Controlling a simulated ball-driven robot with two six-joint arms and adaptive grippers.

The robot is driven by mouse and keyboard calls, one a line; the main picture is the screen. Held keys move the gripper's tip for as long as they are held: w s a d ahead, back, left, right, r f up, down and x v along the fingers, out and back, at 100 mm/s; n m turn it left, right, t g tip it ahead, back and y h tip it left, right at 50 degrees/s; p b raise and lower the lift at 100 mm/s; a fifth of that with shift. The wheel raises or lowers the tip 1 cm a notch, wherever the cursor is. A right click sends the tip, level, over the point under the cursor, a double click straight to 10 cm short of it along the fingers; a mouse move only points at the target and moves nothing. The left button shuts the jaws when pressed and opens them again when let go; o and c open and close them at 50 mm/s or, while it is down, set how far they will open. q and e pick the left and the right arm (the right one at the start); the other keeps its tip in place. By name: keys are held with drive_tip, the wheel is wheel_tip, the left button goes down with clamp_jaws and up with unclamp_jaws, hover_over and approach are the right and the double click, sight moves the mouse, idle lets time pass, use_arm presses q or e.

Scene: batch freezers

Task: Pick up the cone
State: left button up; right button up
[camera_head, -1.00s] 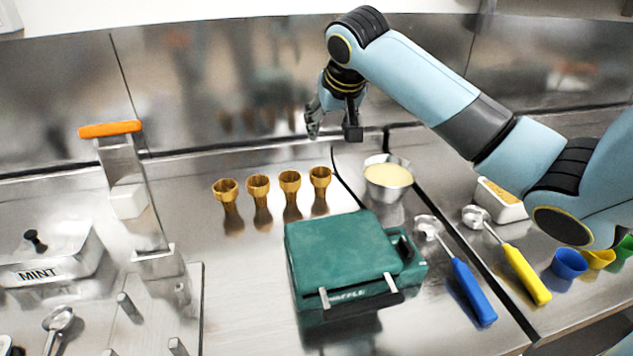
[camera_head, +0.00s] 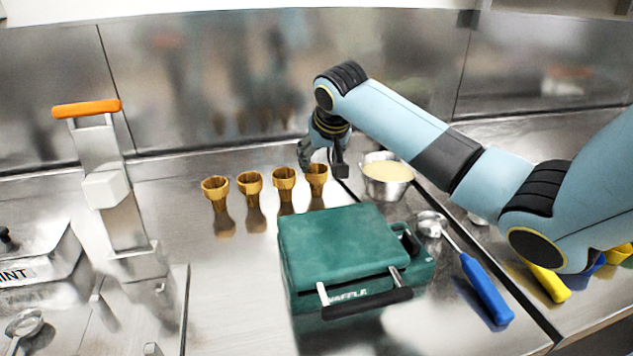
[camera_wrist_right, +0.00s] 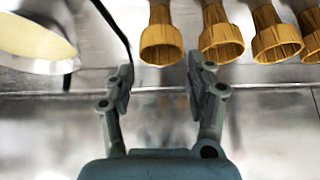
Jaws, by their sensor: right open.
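Several golden-brown cones stand upright in a row on the steel counter behind the waffle maker. In the head view they run from the leftmost cone (camera_head: 216,190) to the rightmost cone (camera_head: 316,176). My right gripper (camera_head: 326,172) is at the right end of the row, by the rightmost cone. In the right wrist view the gripper (camera_wrist_right: 158,85) is open and empty, and the nearest cone (camera_wrist_right: 161,40) lies just ahead, beyond and between the fingertips. Another cone (camera_wrist_right: 220,38) is just past the right finger. My left gripper is out of view.
A green waffle maker (camera_head: 335,245) stands in front of the cones. A metal bowl of batter (camera_head: 386,178) is right of the gripper. A blue-handled scoop (camera_head: 485,288) lies at right. A dispenser with an orange handle (camera_head: 87,109) stands left. The steel back wall (camera_head: 230,80) rises behind.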

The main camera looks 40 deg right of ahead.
sight(317, 170)
drive_tip(key=x, duration=0.5)
drive_tip(key=shift+a+f, duration=0.15)
drive_tip(key=shift+f, duration=0.15)
drive_tip(key=shift+s, duration=0.1)
drive_tip(key=c, duration=0.4)
